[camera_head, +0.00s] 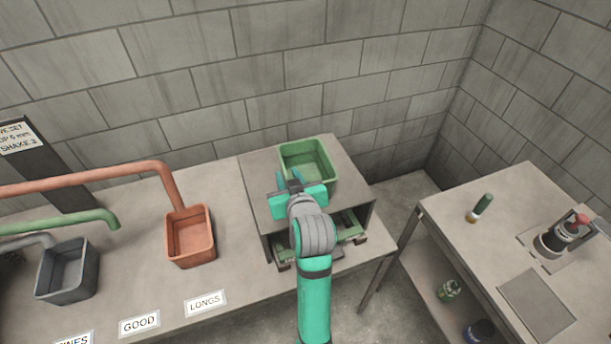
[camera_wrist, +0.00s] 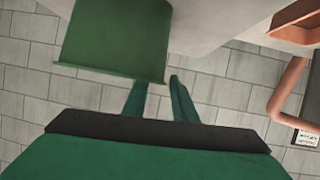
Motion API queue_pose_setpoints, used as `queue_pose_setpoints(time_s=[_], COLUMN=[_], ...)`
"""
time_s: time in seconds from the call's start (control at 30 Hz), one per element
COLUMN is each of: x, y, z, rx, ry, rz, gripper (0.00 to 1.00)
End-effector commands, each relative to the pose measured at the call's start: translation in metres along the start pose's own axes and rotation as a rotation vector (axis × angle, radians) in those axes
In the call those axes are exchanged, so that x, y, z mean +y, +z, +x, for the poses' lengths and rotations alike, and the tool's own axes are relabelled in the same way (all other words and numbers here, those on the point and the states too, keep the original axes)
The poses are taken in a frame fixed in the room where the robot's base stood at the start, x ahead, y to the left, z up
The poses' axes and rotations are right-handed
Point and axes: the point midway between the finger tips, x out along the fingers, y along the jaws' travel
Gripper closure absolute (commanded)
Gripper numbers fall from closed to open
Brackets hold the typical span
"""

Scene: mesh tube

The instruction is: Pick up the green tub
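The green tub (camera_head: 309,166) stands upright and open-topped on the raised grey box top at the back of the bench. In the wrist view the green tub (camera_wrist: 115,38) fills the upper left, its rim edge facing my fingers. My gripper (camera_head: 289,181) is just in front of the tub's near left side, partly hiding it. In the wrist view my gripper (camera_wrist: 159,82) has its two fingers apart with nothing between them. The fingertips are close to the tub's rim; I cannot tell whether they touch it.
An orange tub (camera_head: 190,238) and a grey tub (camera_head: 67,272) stand under pipes on the left. The grey box (camera_head: 348,180) has an open front with green parts inside. A side table (camera_head: 480,245) with a small green-topped bottle (camera_head: 481,207) is at right. A block wall is behind.

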Motion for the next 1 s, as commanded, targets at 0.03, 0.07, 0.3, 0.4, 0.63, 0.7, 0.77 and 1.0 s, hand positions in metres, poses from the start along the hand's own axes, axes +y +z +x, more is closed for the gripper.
queue_pose_setpoints(time_s=[0.03,0.07,0.3,0.4,0.63,0.7,0.77,1.0], x=[0.0,-0.001,-0.002,-0.002,-0.002,-0.002,-0.002,-0.002], y=[0.0,0.0,-0.001,0.0,-0.001,-0.001,-0.001,-0.001], z=[0.005,0.008,0.044,0.053,0.056,0.056,0.056,0.056], rx=[-0.001,-0.001,0.0,-0.001,0.001,0.0,0.0,0.001], ry=[-0.001,-0.001,-0.002,-0.002,-0.002,-0.002,-0.002,-0.002], rz=[0.0,-0.001,-0.002,-0.001,-0.001,-0.001,-0.001,-0.001], gripper=[0.75,0.75,0.75,0.75,0.75,0.75,0.89,1.0])
